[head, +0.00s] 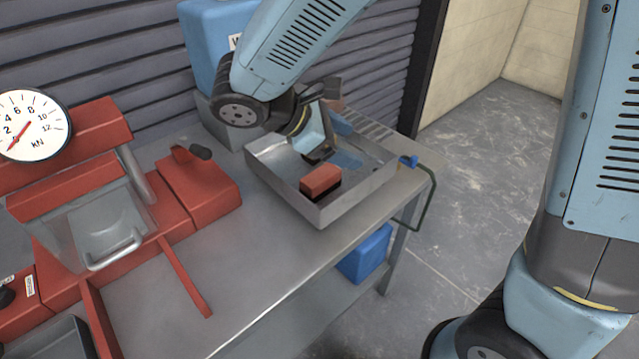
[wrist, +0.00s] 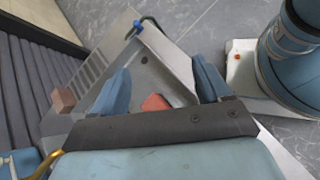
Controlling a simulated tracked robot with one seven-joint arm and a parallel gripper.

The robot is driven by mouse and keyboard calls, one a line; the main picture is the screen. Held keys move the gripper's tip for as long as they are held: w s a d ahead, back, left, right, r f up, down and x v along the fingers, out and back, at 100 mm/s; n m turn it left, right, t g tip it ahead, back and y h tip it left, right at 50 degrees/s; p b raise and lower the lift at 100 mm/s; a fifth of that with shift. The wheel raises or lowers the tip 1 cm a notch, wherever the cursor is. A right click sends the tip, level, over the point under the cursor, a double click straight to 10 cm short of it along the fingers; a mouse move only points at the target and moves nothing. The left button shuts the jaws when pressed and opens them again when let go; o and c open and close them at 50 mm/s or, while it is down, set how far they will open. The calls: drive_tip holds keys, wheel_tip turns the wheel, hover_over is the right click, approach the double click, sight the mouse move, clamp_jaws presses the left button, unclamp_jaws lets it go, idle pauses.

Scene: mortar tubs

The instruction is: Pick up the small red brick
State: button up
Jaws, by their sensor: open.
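The small red brick (head: 320,179) lies inside a shallow grey metal tray (head: 330,211) on the bench, near the tray's front wall. In the wrist view the red brick (wrist: 155,102) shows between my two blue fingers, its near part hidden behind the dark gripper body. My gripper (head: 325,152) is over the tray, just behind the brick in the head view. In the wrist view my gripper (wrist: 162,68) is open, with its fingers spread wide and apart from the brick. Nothing is held.
The tray walls surround the brick closely at the front. A brownish block (wrist: 63,99) sits at the tray's far side. A red press with a dial gauge (head: 33,124) stands left on the bench. A blue container (head: 212,45) stands behind. A blue tap (head: 408,161) sticks out at right.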

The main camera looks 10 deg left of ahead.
drive_tip(key=s+a+f+n+t, duration=0.3)
drive_tip(key=a+f+n, duration=0.1)
drive_tip(key=a, duration=0.3)
drive_tip(key=s+a+f+n+t, duration=0.2)
drive_tip(key=s+a+f+n, duration=0.15)
drive_tip(key=a, duration=0.45)
approach(316, 177)
drive_tip(key=w+d+f, duration=0.1)
drive_tip(key=w+d+f+n, duration=0.1)
drive_tip(key=shift+w+d+t+y, duration=0.1)
drive_tip(key=shift+w+t+y, duration=0.2)
drive_tip(key=shift+y, duration=0.1)
drive_tip(key=x, duration=0.4)
drive_tip(key=shift+s+d+r, duration=0.1)
drive_tip(key=shift+d, duration=0.3)
drive_tip(key=shift+w+d+f, duration=0.2)
drive_tip(key=shift+w+d, duration=0.1)
drive_tip(key=shift+w, duration=0.1)
drive_tip(key=c, duration=1.3)
drive_tip(key=shift+c, duration=0.3)
drive_tip(key=shift+r, duration=0.15)
